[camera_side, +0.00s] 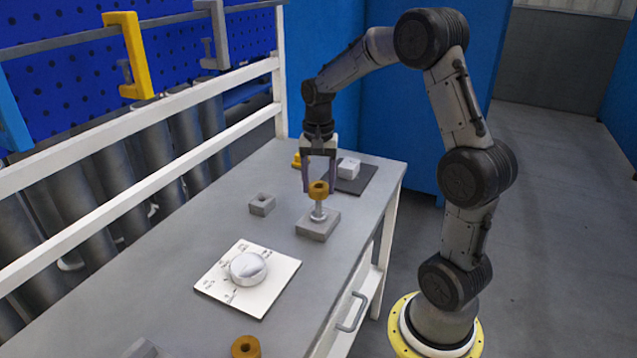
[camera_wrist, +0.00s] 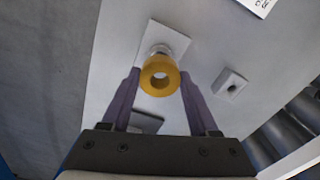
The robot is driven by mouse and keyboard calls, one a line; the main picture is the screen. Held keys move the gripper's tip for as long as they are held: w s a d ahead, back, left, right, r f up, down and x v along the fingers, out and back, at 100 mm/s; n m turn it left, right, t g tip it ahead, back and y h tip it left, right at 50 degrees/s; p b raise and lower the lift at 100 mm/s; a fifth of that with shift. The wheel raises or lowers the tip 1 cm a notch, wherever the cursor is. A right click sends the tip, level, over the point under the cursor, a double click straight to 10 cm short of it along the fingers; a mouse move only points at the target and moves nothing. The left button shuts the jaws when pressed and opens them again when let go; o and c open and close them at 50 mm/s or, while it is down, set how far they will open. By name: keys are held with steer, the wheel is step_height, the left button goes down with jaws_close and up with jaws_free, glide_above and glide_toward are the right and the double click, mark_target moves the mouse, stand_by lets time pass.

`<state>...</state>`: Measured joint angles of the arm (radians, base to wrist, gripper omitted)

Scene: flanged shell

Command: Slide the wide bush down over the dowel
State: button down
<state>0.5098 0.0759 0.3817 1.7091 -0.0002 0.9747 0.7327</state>
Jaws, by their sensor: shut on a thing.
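The wide bush (camera_side: 318,191) is an ochre ring with a round hole. My gripper (camera_side: 319,186) points down and is shut on it, one finger on each side. The dowel (camera_side: 318,211) is a pale metal post standing upright on a grey square base (camera_side: 317,226), directly below the bush. In the wrist view the bush (camera_wrist: 160,76) sits between my fingertips (camera_wrist: 160,78), and the dowel (camera_wrist: 166,48) shows partly behind its upper rim. I cannot tell whether the dowel's tip is inside the hole.
A grey block with a hole (camera_side: 262,205) stands left of the base. A white plate (camera_side: 219,284) bearing a round knob (camera_side: 248,268) lies nearer the camera. Another ochre ring (camera_side: 246,347) is at the near edge. A white block (camera_side: 348,167) sits on a dark mat (camera_side: 352,184) behind.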

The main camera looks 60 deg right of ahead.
mark_target(318, 203)
steer(key=shift+f, duration=2.9)
steer(key=shift+c, duration=0.3)
jaws_free()
step_height(318, 203, up, 14)
stand_by(0.5)
steer(key=s+a+r+n+t, duration=0.4)
steer(key=a+r, duration=0.3)
steer(key=a, duration=0.5)
steer(key=s+a+f+n, duration=0.3)
steer(key=s+n, duration=0.2)
steer(key=s, duration=0.1)
steer(key=s+a+f+n+t, duration=0.1)
steer(key=s+a+f+n, duration=0.1)
steer(key=s+n, duration=0.3)
steer(key=shift+s+a+f+t, duration=0.3)
steer(key=shift+s+a+f, duration=0.1)
steer(key=shift+s+a, duration=0.35)
